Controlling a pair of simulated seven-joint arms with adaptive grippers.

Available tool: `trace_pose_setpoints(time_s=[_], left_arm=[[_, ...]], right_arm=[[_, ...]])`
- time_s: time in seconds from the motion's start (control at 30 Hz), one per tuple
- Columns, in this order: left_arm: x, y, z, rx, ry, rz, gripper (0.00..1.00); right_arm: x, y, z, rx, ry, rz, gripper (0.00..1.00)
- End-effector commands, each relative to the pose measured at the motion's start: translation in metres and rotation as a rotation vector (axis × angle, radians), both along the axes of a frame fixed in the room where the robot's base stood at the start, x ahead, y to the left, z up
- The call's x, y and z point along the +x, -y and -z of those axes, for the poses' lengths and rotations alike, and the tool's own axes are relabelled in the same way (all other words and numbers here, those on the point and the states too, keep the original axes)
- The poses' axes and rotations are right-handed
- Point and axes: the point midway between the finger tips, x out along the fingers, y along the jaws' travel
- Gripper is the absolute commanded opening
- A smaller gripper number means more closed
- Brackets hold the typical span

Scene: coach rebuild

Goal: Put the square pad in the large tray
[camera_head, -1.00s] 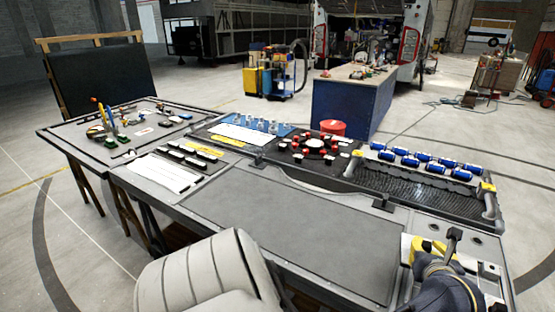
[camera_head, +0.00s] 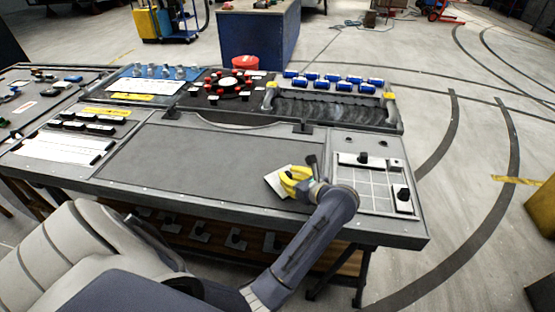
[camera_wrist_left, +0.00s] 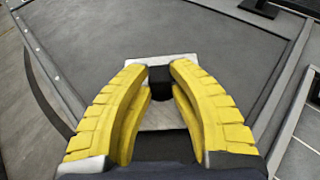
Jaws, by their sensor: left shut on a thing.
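The square pad (camera_head: 277,182) is a pale, flat plate with a black knob on top. My left gripper (camera_head: 297,183) has yellow fingers and is shut on the pad, holding it over the grey work surface near the right grid panel. In the left wrist view the pad (camera_wrist_left: 160,118) shows between and beyond the fingers, and the knob sits between the fingertips. The wide dark tray with grey end handles (camera_head: 325,108), probably the large tray, lies at the back right of the bench, behind and apart from the gripper. My right gripper is not in view.
The grid panel (camera_head: 374,184) with black knobs is right of the gripper. A round set of red-topped pieces (camera_head: 228,85) is left of the tray. The grey middle surface (camera_head: 190,160) is clear.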

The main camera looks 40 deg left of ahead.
Motion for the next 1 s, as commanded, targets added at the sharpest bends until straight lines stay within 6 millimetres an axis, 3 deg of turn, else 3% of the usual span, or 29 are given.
trace_pose_setpoints(time_s=[0.2,0.63,0.67,0.7,0.83,1.0], left_arm=[[0.0,0.0,0.012,0.0,-0.001,0.0,0.0],[0.0,0.0,0.015,0.0,0.0,0.001,0.0],[0.0,0.0,0.015,-0.001,0.0,0.001,0.24],[0.0,0.0,0.015,-0.001,0.0,0.001,0.29],[0.0,0.0,0.015,-0.001,0.0,0.001,0.44],[0.0,0.0,0.015,-0.001,0.0,0.001,0.44]], right_arm=[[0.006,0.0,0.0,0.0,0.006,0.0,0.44],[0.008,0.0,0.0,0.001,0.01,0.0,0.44],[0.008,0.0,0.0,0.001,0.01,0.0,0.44],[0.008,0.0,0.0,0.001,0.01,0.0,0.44],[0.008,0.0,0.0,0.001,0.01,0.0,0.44],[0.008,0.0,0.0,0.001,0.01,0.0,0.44]])
